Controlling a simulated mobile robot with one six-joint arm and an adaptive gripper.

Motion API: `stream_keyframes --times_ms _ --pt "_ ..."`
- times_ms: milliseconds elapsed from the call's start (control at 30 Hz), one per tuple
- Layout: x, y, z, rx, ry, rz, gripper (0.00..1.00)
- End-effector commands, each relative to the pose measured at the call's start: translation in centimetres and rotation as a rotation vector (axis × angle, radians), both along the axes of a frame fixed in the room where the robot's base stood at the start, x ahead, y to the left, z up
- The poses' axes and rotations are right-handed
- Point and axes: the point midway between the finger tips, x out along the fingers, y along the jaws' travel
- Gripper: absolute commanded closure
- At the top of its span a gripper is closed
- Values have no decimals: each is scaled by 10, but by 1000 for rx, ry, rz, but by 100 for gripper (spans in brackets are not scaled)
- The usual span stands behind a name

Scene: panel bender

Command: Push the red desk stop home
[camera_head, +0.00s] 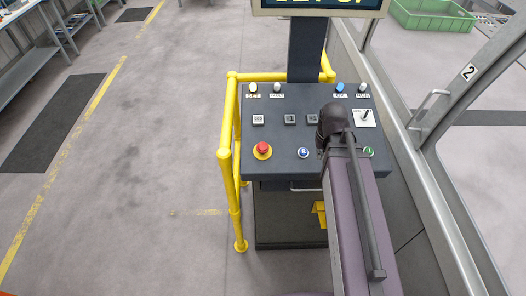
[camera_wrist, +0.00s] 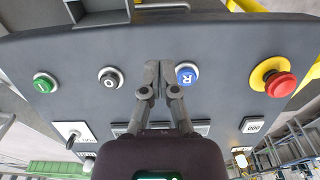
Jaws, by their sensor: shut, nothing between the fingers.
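The red desk stop (camera_head: 263,148) is a mushroom button on a yellow ring, at the front left of the dark desk panel (camera_head: 280,170). In the wrist view, turned the other way round, the stop (camera_wrist: 281,84) is at the right. My gripper (camera_wrist: 158,78) is shut and empty. In that view its fingertips appear over the panel between the blue R button (camera_wrist: 186,74) and the black O button (camera_wrist: 110,78), well to the side of the stop. Whether they touch the panel I cannot tell. In the head view my arm hides the fingers and the O button.
The green I button (camera_head: 369,152) sits at the panel's front right. Square keys (camera_head: 290,119) and a joystick (camera_head: 364,117) lie behind. A yellow rail (camera_head: 232,130) borders the desk's left side. A screen (camera_head: 318,5) stands above the back. Open floor lies left.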

Motion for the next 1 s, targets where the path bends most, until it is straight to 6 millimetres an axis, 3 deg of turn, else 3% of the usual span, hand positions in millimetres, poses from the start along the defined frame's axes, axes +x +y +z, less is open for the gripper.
stream_keyframes --times_ms 33,400,633,1000 --pt "-4 1 -22 -1 5 -2 100" --pt "-24 7 -86 -12 41 -22 100" --pt "-30 10 -102 -15 54 -29 100" --pt "-30 10 -102 -15 55 -30 100"
